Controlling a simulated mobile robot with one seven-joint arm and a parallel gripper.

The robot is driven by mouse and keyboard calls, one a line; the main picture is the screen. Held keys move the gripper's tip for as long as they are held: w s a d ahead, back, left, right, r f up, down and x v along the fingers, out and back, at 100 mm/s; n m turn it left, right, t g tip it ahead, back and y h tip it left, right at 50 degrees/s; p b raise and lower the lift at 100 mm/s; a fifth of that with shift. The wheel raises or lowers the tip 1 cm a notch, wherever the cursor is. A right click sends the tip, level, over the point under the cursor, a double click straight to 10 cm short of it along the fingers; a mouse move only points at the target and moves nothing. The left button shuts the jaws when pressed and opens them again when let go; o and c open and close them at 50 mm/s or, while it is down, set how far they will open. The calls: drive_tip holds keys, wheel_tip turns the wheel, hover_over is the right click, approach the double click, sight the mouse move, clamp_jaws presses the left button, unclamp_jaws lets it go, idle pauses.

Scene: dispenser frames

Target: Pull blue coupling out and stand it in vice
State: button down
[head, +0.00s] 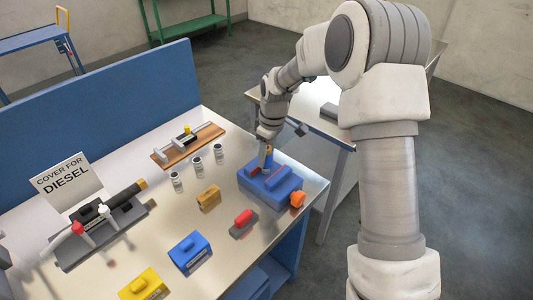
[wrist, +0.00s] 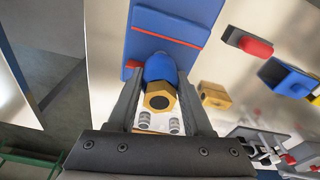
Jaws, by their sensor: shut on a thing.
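The blue coupling (wrist: 160,68) with a brass hex end (wrist: 158,97) is between my gripper's fingers in the wrist view, its brass opening facing the camera. My gripper (head: 267,166) is shut on it, pointing down at the vice. The vice (head: 284,186) is blue with red-lined jaws and an orange knob, near the table's right edge. It also shows at the top of the wrist view (wrist: 150,45). The coupling looks upright at the jaw gap. Its lower end is hidden, so I cannot tell whether it touches the vice.
A red-and-grey piece (head: 243,222), a brass block (head: 208,197), a blue box (head: 190,251) and a yellow box (head: 143,285) stand nearby. Several small cylinders (head: 197,165) stand behind, near a wooden board (head: 180,154). A nozzle rack (head: 100,232) and a DIESEL sign (head: 65,180) are left.

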drive_tip(key=shift+f, duration=0.2)
drive_tip(key=shift+c, duration=1.2)
unclamp_jaws()
wheel_tip(320, 180, up, 17)
drive_tip(key=s+d, duration=0.1)
drive_tip(key=shift+d+r, duration=0.2)
drive_tip(key=shift+d, duration=0.2)
drive_tip(key=shift+s, duration=0.1)
drive_tip(key=s+d+r+m+t, duration=0.1)
drive_tip(key=s+d+r+m, duration=0.15)
drive_tip(key=s, duration=0.25)
drive_tip(key=s+d+r+m+t+h, duration=0.1)
drive_tip(key=s+r, duration=0.2)
drive_tip(key=s, duration=0.2)
drive_tip(key=s+d+r+m+t, duration=0.1)
drive_tip(key=s+d+r+m, duration=0.1)
drive_tip(key=s, duration=0.3)
drive_tip(key=s+d+f+m+t, duration=0.1)
drive_tip(key=s+m, duration=0.1)
drive_tip(key=s, duration=0.5)
drive_tip(key=s+d+f+m, duration=0.2)
drive_tip(key=s+m, duration=0.1)
drive_tip(key=s, duration=0.4)
drive_tip(key=shift+d+m+t, duration=0.3)
drive_tip(key=shift+m+t, duration=0.05)
drive_tip(key=shift+t, duration=0.05)
